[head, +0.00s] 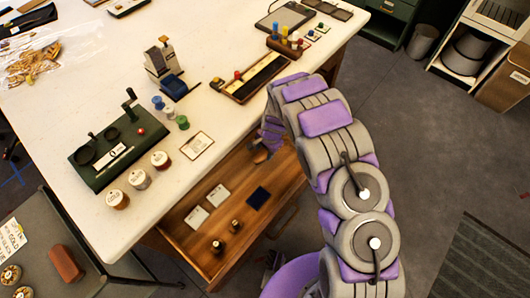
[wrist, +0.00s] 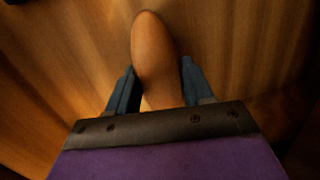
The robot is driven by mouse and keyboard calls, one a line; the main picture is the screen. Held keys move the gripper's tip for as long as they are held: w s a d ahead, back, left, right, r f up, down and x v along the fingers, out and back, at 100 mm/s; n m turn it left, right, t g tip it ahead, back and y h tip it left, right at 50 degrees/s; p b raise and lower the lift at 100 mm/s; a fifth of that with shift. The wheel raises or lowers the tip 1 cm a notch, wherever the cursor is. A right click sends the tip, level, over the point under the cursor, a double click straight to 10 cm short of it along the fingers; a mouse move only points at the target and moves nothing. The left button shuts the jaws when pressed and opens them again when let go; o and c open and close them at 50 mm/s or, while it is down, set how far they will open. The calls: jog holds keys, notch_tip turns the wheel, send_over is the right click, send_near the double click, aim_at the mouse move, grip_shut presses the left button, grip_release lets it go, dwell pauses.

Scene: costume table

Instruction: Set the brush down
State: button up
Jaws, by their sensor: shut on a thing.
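The brush shows in the wrist view as a smooth, rounded brown handle (wrist: 155,52) between the two dark blue fingers of my gripper (wrist: 158,88). My gripper is shut on it. In the head view my gripper (head: 270,138) is over the back right part of the open wooden drawer (head: 279,180), with a small brown part of the brush (head: 259,155) showing below it. The bristles cannot be made out. Wooden boards fill the wrist view behind the brush. I cannot tell whether the brush touches the drawer floor.
Bare wood lies around the pad. The white tabletop (head: 225,110) above carries jars, a green stand (head: 120,150) and a long tray (head: 250,80).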

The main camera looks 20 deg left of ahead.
jog(key=shift+f, duration=0.6)
jog(key=shift+f, duration=0.2)
jog(key=o, duration=0.9)
jog(key=shift+f+b, duration=0.1)
jog(key=shift+b, duration=0.2)
jog(key=shift+w+d+r+p, duration=0.1)
jog(key=shift+d+r+p, duration=0.45)
jog(key=shift+r, duration=2.35)
jog(key=shift+w+d+r+p, duration=0.1)
jog(key=shift+d+r+p, duration=0.4)
jog(key=shift+r, duration=2.35)
jog(key=shift+d+r+p, duration=0.45)
jog(key=shift+r+p, duration=0.15)
jog(key=shift+r, duration=2.3)
